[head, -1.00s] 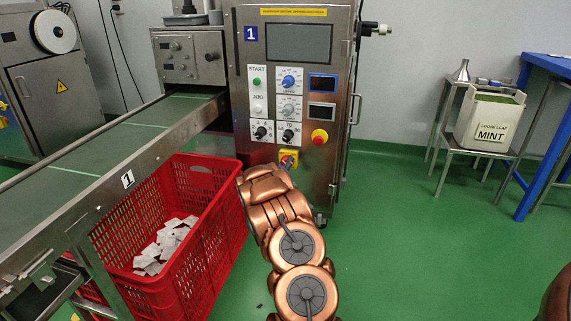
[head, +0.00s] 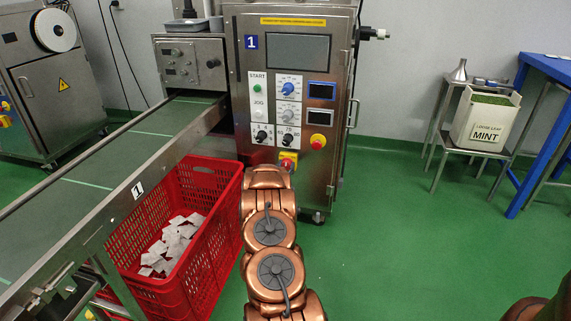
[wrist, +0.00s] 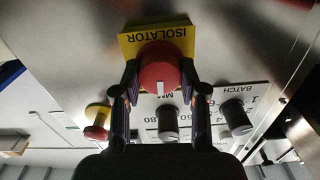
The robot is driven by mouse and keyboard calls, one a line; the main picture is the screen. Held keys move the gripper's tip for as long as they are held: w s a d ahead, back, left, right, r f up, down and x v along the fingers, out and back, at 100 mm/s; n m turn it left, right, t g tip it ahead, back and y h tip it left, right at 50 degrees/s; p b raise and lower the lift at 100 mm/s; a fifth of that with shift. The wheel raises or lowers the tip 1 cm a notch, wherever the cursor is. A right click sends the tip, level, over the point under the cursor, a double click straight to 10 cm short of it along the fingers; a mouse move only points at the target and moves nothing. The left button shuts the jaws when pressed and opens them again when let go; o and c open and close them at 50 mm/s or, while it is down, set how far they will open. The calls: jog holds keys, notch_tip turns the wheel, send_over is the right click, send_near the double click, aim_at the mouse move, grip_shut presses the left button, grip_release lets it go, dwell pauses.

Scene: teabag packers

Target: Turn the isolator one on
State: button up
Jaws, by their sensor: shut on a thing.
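The isolator of machine 1 is a red rotary knob on a yellow plate. In the head view the isolator (head: 288,158) sits low on the machine's front panel, partly hidden by my copper arm. In the wrist view the isolator knob (wrist: 158,90) shows large, with the yellow plate lettered ISOLATOR upside down. A white mark on the knob runs up and down in the picture. My gripper (wrist: 160,76) is shut on the knob, one finger on each side. In the head view my arm hides the gripper.
A red stop button (head: 317,142) and black selector knobs (head: 262,135) sit close to the isolator. A red crate (head: 228,215) with white teabags stands left, beside the conveyor (head: 95,168). Green floor is clear to the right, before a stool with a MINT box (head: 484,126).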

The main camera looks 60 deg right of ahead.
jog(key=m, duration=0.4)
jog(key=shift+m, duration=0.3)
jog(key=shift+s+m+b, duration=0.1)
jog(key=shift+m+b, duration=0.75)
jog(key=shift+m, duration=0.85)
jog(key=shift+d, duration=0.1)
jog(key=o, duration=1.1)
jog(key=shift+o, duration=0.2)
jog(key=v, duration=1.2)
